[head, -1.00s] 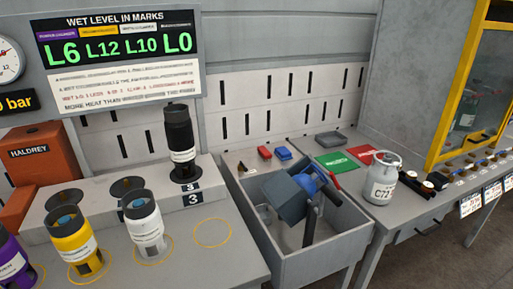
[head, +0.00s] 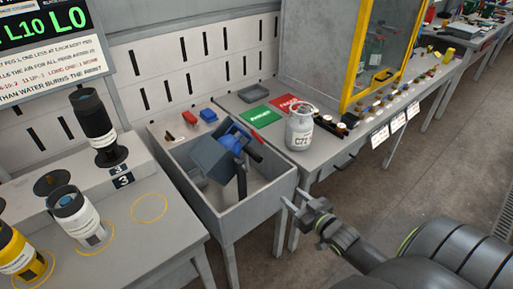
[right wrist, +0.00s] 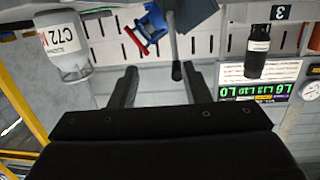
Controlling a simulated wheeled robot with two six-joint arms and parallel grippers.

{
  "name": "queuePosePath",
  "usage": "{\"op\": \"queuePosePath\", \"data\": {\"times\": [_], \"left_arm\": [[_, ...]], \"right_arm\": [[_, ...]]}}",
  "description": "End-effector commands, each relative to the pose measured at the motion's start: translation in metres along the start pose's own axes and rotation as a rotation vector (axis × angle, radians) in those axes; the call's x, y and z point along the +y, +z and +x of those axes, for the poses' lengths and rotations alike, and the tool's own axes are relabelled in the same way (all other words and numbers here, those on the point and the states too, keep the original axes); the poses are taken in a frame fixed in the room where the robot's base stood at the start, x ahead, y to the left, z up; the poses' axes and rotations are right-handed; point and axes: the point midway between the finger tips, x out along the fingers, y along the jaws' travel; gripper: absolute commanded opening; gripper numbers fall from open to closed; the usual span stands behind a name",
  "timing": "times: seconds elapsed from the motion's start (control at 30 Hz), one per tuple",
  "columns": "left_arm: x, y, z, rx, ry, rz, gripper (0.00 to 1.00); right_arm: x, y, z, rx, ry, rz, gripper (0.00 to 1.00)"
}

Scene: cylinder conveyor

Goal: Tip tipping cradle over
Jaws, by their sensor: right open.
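The tipping cradle, a dark grey box (head: 212,158) with a blue part (head: 233,143) and a red handle (head: 257,135), sits tilted on a post inside a grey sink-like basin (head: 272,203). In the right wrist view, which looks upside down, the blue part (right wrist: 156,22) and red handle (right wrist: 136,41) show beyond the fingers. My right gripper (head: 292,198) is open and empty at the basin's front right corner, apart from the cradle. My left gripper is not in view.
A white gas bottle (head: 300,128) stands on the bench right of the basin, near green (head: 260,117) and red (head: 289,103) plates. Black (head: 94,124), white (head: 75,212) and yellow (head: 17,254) cylinders stand on the left. Floor shows clear on the right.

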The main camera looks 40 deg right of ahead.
Motion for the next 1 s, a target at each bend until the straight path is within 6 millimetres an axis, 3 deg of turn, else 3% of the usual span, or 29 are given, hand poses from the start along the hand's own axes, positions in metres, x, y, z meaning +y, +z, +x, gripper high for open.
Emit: {"op": "queuePosePath", "data": {"times": [0.03,0.1,0.2,0.37,1.0], "left_arm": [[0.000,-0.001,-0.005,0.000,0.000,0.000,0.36],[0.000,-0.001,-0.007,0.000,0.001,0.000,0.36],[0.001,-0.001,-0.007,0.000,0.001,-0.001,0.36],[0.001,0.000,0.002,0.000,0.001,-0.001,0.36],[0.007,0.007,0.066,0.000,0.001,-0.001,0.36]], "right_arm": [[-0.006,-0.026,0.000,0.043,-0.027,0.004,0.43],[-0.013,-0.047,0.000,0.083,-0.053,0.008,0.43],[-0.018,-0.061,0.000,0.113,-0.072,0.014,0.43],[-0.021,-0.063,0.014,0.121,-0.077,0.016,0.43],[-0.028,-0.074,0.120,0.120,-0.075,0.017,0.43]]}}
